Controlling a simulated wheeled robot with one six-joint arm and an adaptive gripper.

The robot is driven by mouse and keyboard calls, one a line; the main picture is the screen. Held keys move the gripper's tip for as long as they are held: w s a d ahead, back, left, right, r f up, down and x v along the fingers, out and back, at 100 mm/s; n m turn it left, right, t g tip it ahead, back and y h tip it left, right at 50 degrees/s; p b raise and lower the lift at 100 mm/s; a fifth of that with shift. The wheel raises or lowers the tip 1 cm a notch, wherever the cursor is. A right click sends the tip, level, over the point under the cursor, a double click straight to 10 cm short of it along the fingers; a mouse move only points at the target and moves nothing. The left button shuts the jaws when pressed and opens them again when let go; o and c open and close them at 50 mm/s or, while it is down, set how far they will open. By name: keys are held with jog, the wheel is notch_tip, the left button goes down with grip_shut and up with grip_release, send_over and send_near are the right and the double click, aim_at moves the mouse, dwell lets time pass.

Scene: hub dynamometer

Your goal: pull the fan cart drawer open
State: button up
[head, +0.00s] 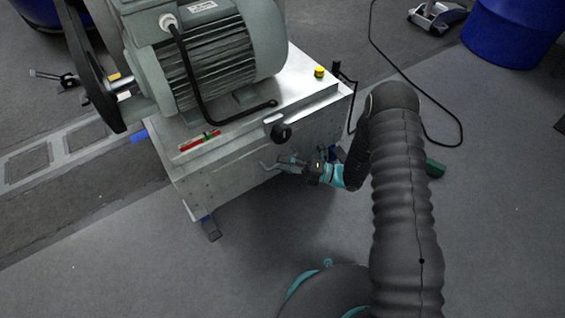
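The fan cart (225,165) is a silver metal box on small feet, with a large grey motor (215,50) on top. Its front face, towards me, is plain metal with a black round knob (281,133) near the upper edge. I cannot make out the drawer's seam or handle clearly; no gap shows in the front. My gripper (272,161) is in front of this face, below the knob, pointing left. Its two fingers look apart, with nothing seen between them. Whether they touch the face cannot be told.
A black cable (408,80) lies on the floor to the right. A blue drum (510,30) stands at the upper right. The floor in front of the cart is clear.

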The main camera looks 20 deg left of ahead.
jog(key=shift+a+r, duration=0.1)
jog(key=shift+a, duration=0.3)
grip_shut()
jog(key=shift+s, duration=0.1)
